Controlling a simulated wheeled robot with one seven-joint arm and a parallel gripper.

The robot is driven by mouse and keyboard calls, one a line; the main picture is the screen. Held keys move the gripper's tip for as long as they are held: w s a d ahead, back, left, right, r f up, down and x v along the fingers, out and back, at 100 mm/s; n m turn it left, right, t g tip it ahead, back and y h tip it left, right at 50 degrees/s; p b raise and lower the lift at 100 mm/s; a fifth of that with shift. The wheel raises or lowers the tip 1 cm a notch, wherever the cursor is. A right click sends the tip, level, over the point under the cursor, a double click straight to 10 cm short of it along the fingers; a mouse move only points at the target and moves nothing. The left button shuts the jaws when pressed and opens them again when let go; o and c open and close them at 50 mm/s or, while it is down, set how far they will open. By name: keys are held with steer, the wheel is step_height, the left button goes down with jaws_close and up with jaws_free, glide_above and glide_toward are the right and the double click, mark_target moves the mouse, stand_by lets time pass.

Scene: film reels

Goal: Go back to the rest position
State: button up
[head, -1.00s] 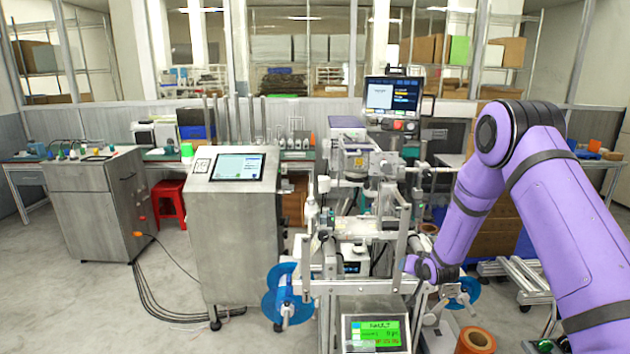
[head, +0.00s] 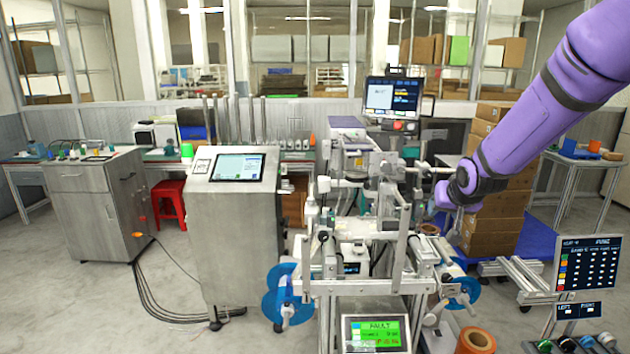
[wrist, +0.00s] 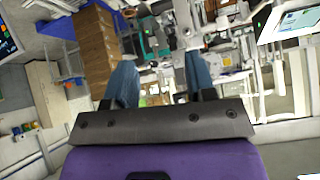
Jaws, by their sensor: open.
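My purple arm reaches in from the upper right of the head view, and its end hangs in the air just right of the metal reel machine (head: 372,288). My gripper shows in the wrist view (wrist: 160,85), its two blue-grey fingers spread apart with nothing between them. In the head view the fingers are hard to make out. The machine carries a blue reel (head: 285,293) on its left and another blue reel (head: 466,291) on its right. Its green screen (head: 376,332) reads FAULT.
A brown roll (head: 475,341) stands at the machine's lower right. Stacked cardboard boxes (head: 497,200) stand behind my arm. A dark status display (head: 586,263) is at the right. A steel cabinet (head: 232,240) with a screen stands left of the machine. Open floor lies at the left front.

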steer(key=s+r+g, duration=0.1)
steer(key=s+r, duration=0.5)
steer(key=s, duration=0.3)
steer(key=s+r+g, duration=0.1)
steer(key=s+r, duration=0.5)
steer(key=s, duration=0.4)
steer(key=s+a+n+g, duration=0.1)
steer(key=s, duration=1.7)
steer(key=shift+s+r+n, duration=0.35)
steer(key=shift+r+n, duration=0.05)
